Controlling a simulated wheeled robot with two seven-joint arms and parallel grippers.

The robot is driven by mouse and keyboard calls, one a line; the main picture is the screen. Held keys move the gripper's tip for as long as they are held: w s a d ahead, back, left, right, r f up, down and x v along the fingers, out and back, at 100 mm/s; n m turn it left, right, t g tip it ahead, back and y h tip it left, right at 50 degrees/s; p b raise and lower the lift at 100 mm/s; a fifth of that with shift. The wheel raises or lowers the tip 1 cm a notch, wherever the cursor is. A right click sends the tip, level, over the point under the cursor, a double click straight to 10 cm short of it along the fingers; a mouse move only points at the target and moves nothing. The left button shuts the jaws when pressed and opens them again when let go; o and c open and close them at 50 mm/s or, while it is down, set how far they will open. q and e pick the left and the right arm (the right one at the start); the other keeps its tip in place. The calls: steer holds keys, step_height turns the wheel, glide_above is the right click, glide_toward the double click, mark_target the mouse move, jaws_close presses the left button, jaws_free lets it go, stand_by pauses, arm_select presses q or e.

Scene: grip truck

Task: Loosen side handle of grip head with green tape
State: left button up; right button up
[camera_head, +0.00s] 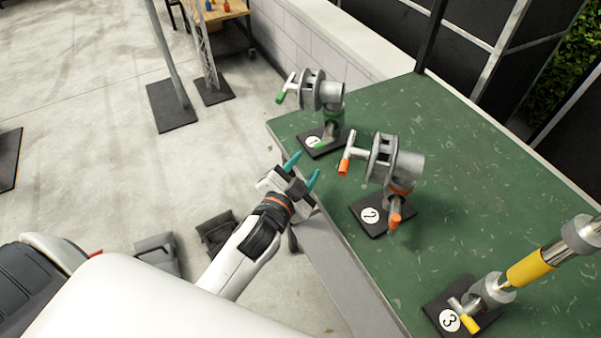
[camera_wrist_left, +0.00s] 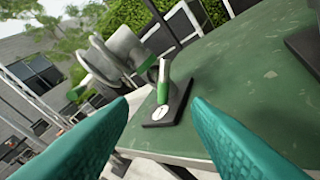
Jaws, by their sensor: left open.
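The grip head with green tape (camera_head: 322,92) stands on a black base marked 1 at the table's far left corner. Its upper handle with a green tip (camera_head: 286,88) points left. A lower side handle with a green end (camera_head: 320,145) sits near the base. In the left wrist view the lower handle (camera_wrist_left: 163,82) stands between and beyond the fingers, with the grip head (camera_wrist_left: 118,55) up and to the left. My left gripper (camera_head: 302,168) is open and empty, at the table's left edge, short of the grip head and apart from it. My right gripper is not in view.
The green table (camera_head: 470,150) also holds a grip head with orange tape (camera_head: 385,160) on base 2, close to the right of my gripper. A yellow-taped grip head (camera_head: 490,290) with a pole stands on base 3. Open floor lies left of the table.

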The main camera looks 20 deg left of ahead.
mark_target(325, 145)
arm_select(q)
steer(key=shift+s+r, duration=0.1)
steer(key=shift+s, duration=0.6)
steer(key=shift+o, duration=0.9)
steer(key=o, duration=0.3)
steer(key=shift+w+d+m+b, duration=0.1)
steer(key=shift+d+m+b, duration=0.2)
steer(key=shift+m, duration=0.3)
steer(key=shift+o, duration=1)
steer(key=m+b, duration=0.1)
steer(key=m, duration=0.2)
steer(key=d+f+m+b, duration=0.1)
steer(key=m, duration=0.2)
steer(key=d+m+b, duration=0.1)
steer(key=m, duration=0.3)
steer(key=shift+w+d+f, duration=0.1)
steer(key=shift+w+f, duration=0.15)
steer(key=shift+f, duration=0.15)
steer(key=w+m, duration=0.2)
steer(key=w, duration=0.1)
steer(key=w+a+m+t, duration=0.1)
steer(key=w+m, duration=0.1)
steer(key=w, duration=0.2)
steer(key=w+m+y, duration=0.1)
steer(key=w+m, duration=0.1)
steer(key=w, duration=0.2)
steer(key=shift+w+a+r, duration=0.1)
steer(key=shift+a+r, duration=0.1)
steer(key=shift+a, duration=0.05)
